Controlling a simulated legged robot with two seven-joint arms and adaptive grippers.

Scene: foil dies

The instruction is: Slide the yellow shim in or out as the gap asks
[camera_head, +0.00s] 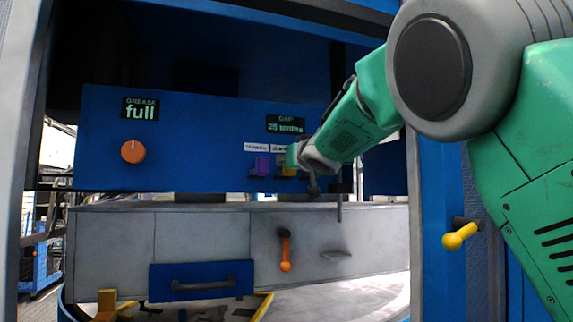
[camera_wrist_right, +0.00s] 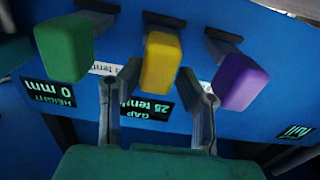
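The yellow shim handle (camera_head: 287,171) sticks out of the blue panel below the gap display (camera_head: 285,124), partly hidden by my right arm. In the right wrist view the yellow handle (camera_wrist_right: 161,62) lies between the two fingertips of my right gripper (camera_wrist_right: 160,70). The fingertips are close against its sides; I cannot tell whether they press on it. In that view the gap display (camera_wrist_right: 147,109) is upside down and reads 25 tenths. My left gripper is not in view.
A purple handle (camera_wrist_right: 238,82) and a green handle (camera_wrist_right: 65,48) flank the yellow one. The panel also has an orange knob (camera_head: 133,151) and a grease display (camera_head: 140,108) reading full. Below are an orange lever (camera_head: 285,252) and a blue drawer (camera_head: 201,280).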

